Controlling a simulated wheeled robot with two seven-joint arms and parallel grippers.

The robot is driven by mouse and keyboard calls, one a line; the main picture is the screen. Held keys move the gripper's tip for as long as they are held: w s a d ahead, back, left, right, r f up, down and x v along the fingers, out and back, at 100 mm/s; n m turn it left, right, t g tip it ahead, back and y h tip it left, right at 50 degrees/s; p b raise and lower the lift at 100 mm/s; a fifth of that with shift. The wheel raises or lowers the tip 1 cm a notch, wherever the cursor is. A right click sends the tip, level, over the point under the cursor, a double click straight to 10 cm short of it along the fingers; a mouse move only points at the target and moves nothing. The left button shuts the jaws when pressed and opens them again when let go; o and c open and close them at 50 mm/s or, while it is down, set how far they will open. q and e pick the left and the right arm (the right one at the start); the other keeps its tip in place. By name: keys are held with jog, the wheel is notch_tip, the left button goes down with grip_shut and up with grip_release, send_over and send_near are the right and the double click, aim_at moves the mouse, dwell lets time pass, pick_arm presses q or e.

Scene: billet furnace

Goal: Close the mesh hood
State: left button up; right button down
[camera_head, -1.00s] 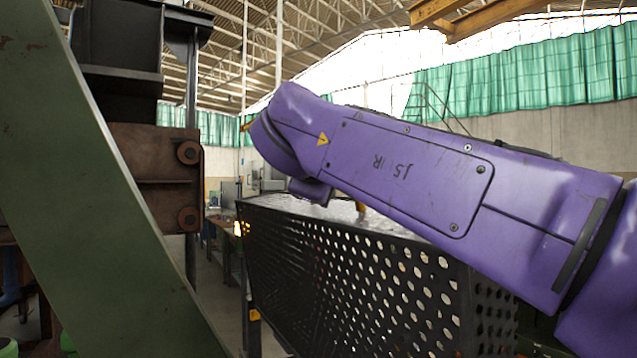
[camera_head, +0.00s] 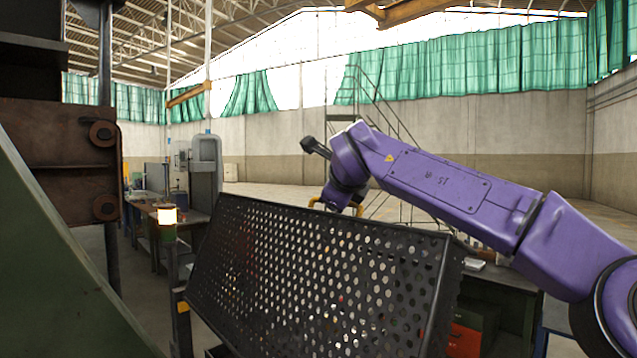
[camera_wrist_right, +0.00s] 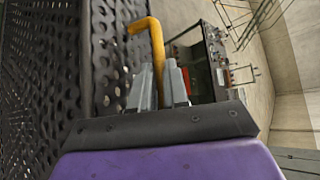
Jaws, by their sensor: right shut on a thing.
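The mesh hood (camera_head: 310,275) is a black perforated metal cover with a plain frame. It stands large in the middle of the head view, its top edge sloping down to the right. Its perforated face also fills the left of the right wrist view (camera_wrist_right: 45,90). A yellow bar handle (camera_wrist_right: 157,45) sits beside the mesh, and a bit of it shows above the hood's top edge in the head view (camera_head: 315,201). My right gripper (camera_wrist_right: 160,85) is shut on this handle. In the head view the hood hides its fingers. My left gripper is not in view.
A green machine frame (camera_head: 50,270) and a rusty block (camera_head: 65,170) stand close at the left. A post with a lit lamp (camera_head: 167,216) stands left of the hood. A dark workbench (camera_head: 510,290) with a red drawer lies behind at the right.

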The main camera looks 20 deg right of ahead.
jog(key=shift+w+d, duration=0.2)
jog(key=shift+d, duration=0.55)
jog(key=c, duration=1.1)
grip_release()
jog(key=shift+w, duration=0.1)
jog(key=shift+w+d+f, duration=0.1)
jog(key=shift+w+f, duration=0.15)
jog(key=shift+f, duration=0.1)
jog(key=shift+s+a, duration=0.15)
jog(key=shift+a, duration=0.05)
